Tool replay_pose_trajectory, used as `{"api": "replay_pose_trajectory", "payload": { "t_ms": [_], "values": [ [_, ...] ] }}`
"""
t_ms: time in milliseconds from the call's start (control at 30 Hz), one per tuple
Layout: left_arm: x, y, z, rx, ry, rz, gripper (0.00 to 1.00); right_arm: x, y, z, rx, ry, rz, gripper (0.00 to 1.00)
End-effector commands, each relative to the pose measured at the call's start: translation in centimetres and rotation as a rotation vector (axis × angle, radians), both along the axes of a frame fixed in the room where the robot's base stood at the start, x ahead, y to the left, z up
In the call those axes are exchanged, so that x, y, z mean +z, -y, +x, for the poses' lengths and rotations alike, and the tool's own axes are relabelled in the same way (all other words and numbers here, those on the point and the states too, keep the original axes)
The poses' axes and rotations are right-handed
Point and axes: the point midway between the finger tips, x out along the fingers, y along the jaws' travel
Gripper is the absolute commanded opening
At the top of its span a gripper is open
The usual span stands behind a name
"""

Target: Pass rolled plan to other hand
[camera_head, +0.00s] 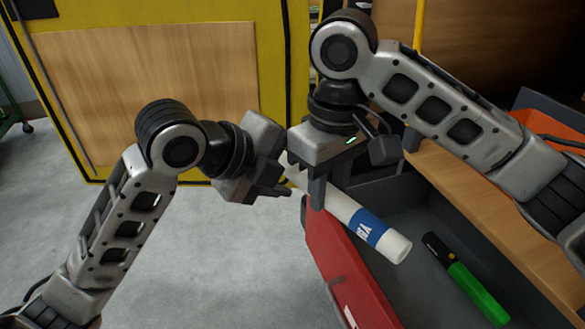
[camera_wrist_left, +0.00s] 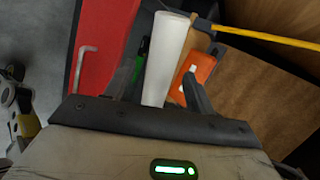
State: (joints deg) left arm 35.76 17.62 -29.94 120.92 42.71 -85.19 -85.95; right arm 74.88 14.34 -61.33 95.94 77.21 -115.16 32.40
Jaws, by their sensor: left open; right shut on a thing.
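The rolled plan is a white tube (camera_head: 338,204) with a blue band and white lettering near its lower right end. It slants above the open drawer, and its upper left end goes in behind my grippers. My right gripper (camera_head: 308,181) is shut on the tube near that upper part. My left gripper (camera_head: 272,183) is open right beside it, close to the tube's upper left end. In the left wrist view the white tube (camera_wrist_left: 167,58) runs up from between my left fingers. I cannot tell whether they touch it.
The open drawer has a red front (camera_head: 345,265) and holds a green and black marker (camera_head: 468,279). An orange object (camera_head: 552,125) lies at the right, past a wooden edge (camera_head: 470,190). A yellow-framed wooden panel (camera_head: 150,90) stands behind. The grey floor (camera_head: 215,270) at lower left is clear.

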Motion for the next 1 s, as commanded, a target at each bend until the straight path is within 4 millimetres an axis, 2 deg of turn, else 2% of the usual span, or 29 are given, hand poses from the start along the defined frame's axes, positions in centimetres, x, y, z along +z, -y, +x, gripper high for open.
{"api": "replay_pose_trajectory", "payload": {
  "t_ms": [400, 433, 600, 667, 700, 767, 1000],
  "values": [
    [-0.65, 0.61, 0.51, 0.000, 0.001, 0.001, 0.55, 0.02, -0.01, 0.00, 0.000, 0.000, 0.000, 0.06],
    [-0.65, 0.61, 0.51, -0.001, 0.001, 0.001, 0.52, 0.02, -0.01, 0.00, 0.000, 0.000, 0.000, 0.06],
    [-0.63, 0.61, 0.51, -0.001, 0.001, 0.001, 0.06, 0.02, -0.01, 0.00, 0.000, 0.000, 0.000, 0.06],
    [-0.62, 0.60, 0.50, -0.001, 0.001, 0.001, 0.06, 0.01, -0.01, -0.01, 0.000, 0.000, 0.000, 0.06],
    [-0.59, 0.61, 0.51, -0.001, 0.001, 0.000, 0.06, 0.01, -0.01, -0.01, 0.000, 0.000, 0.000, 0.40],
    [-0.59, 0.60, 0.50, -0.001, 0.001, 0.000, 0.06, 0.01, -0.01, -0.01, 0.000, 0.000, 0.000, 0.54],
    [-0.59, 0.60, 0.50, 0.000, 0.002, 0.000, 0.06, 0.02, -0.01, -0.01, 0.000, 0.000, 0.000, 0.54]
  ]
}}
